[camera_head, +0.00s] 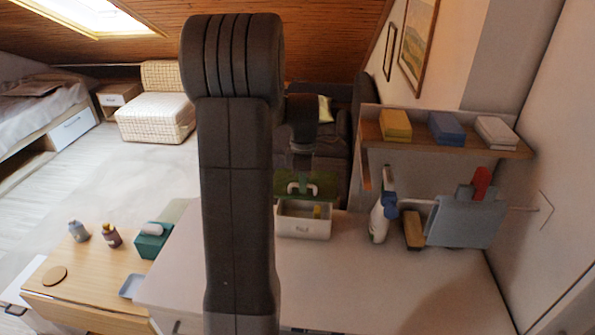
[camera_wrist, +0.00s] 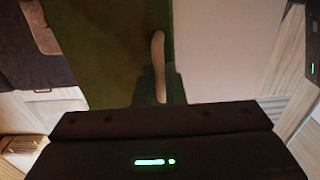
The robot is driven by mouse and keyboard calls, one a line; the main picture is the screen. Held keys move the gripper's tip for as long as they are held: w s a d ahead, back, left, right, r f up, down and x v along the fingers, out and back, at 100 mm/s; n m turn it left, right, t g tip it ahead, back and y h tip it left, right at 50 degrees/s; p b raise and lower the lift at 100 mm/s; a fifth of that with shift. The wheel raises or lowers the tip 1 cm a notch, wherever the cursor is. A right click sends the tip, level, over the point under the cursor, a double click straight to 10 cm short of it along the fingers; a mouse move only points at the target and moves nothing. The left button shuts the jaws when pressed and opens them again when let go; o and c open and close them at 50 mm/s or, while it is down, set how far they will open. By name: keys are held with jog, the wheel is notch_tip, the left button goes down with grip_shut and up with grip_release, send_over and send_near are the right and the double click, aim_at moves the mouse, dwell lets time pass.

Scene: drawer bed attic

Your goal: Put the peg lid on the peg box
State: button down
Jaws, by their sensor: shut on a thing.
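The peg lid (camera_head: 322,184) is a dark green flat panel with a pale handle, seen in the head view just behind and above the peg box. My gripper (camera_head: 301,187) is shut on the lid's handle from above. The peg box (camera_head: 303,228) is a small white open box with a label on its front, standing on the pale worktop; something yellow shows inside it. In the wrist view the green lid (camera_wrist: 115,50) fills the upper middle, with the pale handle between the fingers of my gripper (camera_wrist: 160,88). The gap between lid and box is hard to judge.
A spray bottle (camera_head: 380,218) stands right of the box, near a brush-like block (camera_head: 413,230) and a hanging grey cloth (camera_head: 465,222). A shelf (camera_head: 450,147) with several boxes hangs above. The worktop (camera_head: 370,280) in front is clear. A wooden table (camera_head: 85,285) stands left.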

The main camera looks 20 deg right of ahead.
aim_at(304, 196)
jog(key=shift+s+f+b, duration=0.15)
jog(key=shift+f+b, duration=0.4)
jog(key=shift+f, duration=0.15)
notch_tip(304, 196, down, 4)
jog(key=b, duration=0.2)
jog(key=shift+r+b, duration=0.15)
jog(key=shift+b, duration=0.25)
jog(key=shift+f, duration=0.4)
jog(key=shift+w+d, duration=0.15)
jog(key=shift+w, duration=0.1)
dwell(0.3)
